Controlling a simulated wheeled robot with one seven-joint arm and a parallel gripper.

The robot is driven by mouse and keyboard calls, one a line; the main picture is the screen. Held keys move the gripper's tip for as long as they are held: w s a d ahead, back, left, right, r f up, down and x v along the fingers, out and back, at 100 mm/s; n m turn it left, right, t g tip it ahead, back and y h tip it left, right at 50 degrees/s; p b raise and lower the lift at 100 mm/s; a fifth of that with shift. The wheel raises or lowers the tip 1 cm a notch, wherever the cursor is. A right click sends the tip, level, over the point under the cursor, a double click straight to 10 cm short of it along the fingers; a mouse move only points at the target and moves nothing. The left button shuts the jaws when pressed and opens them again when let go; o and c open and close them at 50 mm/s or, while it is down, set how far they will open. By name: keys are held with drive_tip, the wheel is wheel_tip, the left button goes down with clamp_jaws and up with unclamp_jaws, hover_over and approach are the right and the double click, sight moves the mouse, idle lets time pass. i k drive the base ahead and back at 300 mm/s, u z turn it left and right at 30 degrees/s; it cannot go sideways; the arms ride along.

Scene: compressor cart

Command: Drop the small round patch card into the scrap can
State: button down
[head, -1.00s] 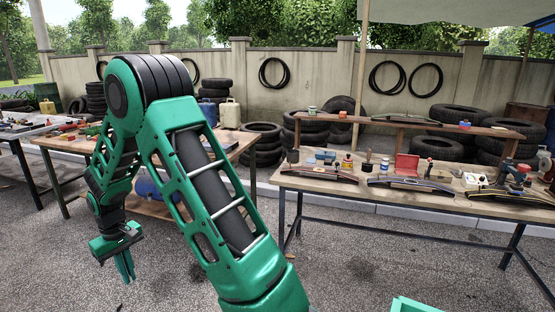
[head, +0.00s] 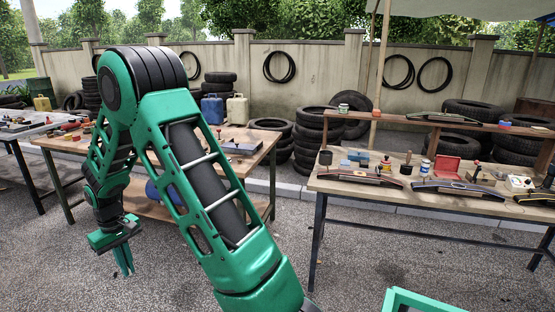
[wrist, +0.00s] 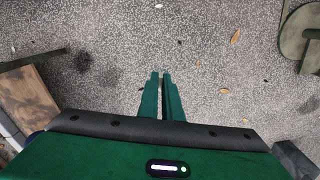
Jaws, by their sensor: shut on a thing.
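My gripper (head: 124,262) hangs low over the paved ground at the left in the head view, fingers pointing down. In the wrist view its two green fingers (wrist: 160,76) are nearly together, with only a thin gap between them. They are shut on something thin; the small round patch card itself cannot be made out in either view. I cannot pick out the scrap can for certain. A round olive object (wrist: 292,32) is cut off at the upper right of the wrist view, and I cannot tell what it is.
A workbench (head: 335,187) with tools and a red box (head: 458,169) stands at the right. Another table (head: 262,150) stands behind my arm, with jerrycans (head: 237,108) beyond it. Tyre stacks (head: 310,140) line the wall. The ground between the tables is open.

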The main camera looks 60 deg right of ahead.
sight(324, 161)
drive_tip(key=u, duration=0.5)
drive_tip(key=i, duration=0.1)
drive_tip(key=z, duration=2.7)
